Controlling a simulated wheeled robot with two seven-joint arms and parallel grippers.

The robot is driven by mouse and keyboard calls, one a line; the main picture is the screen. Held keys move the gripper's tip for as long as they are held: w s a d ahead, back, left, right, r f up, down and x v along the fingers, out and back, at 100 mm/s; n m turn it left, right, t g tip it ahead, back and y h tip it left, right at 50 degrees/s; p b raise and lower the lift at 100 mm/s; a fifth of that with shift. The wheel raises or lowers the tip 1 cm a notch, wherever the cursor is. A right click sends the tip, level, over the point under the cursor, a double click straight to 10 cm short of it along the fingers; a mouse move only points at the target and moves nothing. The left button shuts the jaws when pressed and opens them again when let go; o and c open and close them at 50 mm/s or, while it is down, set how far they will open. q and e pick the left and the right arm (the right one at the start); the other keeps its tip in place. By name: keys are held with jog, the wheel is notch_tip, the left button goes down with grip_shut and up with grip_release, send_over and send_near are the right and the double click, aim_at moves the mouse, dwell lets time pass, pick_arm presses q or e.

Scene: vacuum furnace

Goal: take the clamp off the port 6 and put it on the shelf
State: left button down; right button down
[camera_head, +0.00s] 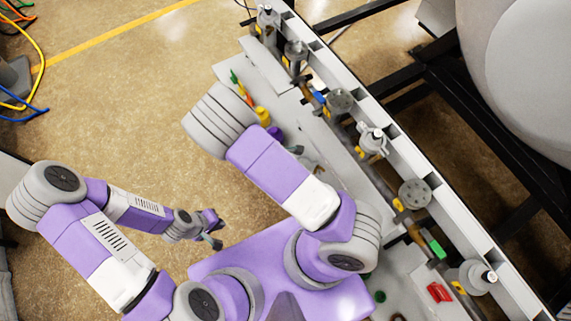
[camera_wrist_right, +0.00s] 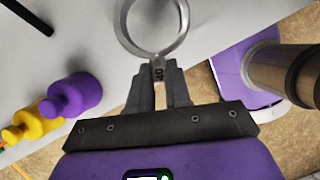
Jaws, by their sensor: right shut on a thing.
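My right gripper (camera_wrist_right: 158,88) is shut on the clamp (camera_wrist_right: 183,42), a grey metal ring, gripped at its near end. The ring hangs over the pale shelf surface (camera_wrist_right: 230,28); I cannot tell whether it touches it. In the head view, the right arm's forearm mostly hides this gripper. The shelf (camera_head: 325,142) runs along the near side of the row of ports. I cannot tell which port is port 6. My left gripper (camera_head: 212,231) is away from the shelf, above the floor; its jaw opening is too small to judge.
A purple piece (camera_wrist_right: 75,97) and a yellow piece (camera_wrist_right: 38,123) stand on the shelf, left of my right gripper. Several ports and fittings (camera_head: 372,142) line the white rail. A red part (camera_head: 439,292) lies at lower right. A large grey vessel (camera_head: 525,60) stands behind the rail.

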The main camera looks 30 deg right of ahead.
jog(key=shift+f+b, duration=1.4)
jog(key=shift+f, duration=0.75)
jog(key=shift+f, duration=0.1)
jog(key=c, duration=1)
grip_release()
jog(key=p+v, duration=0.2)
jog(key=v, duration=0.5)
jog(key=shift+a+r, duration=0.1)
jog(key=shift+r, duration=0.15)
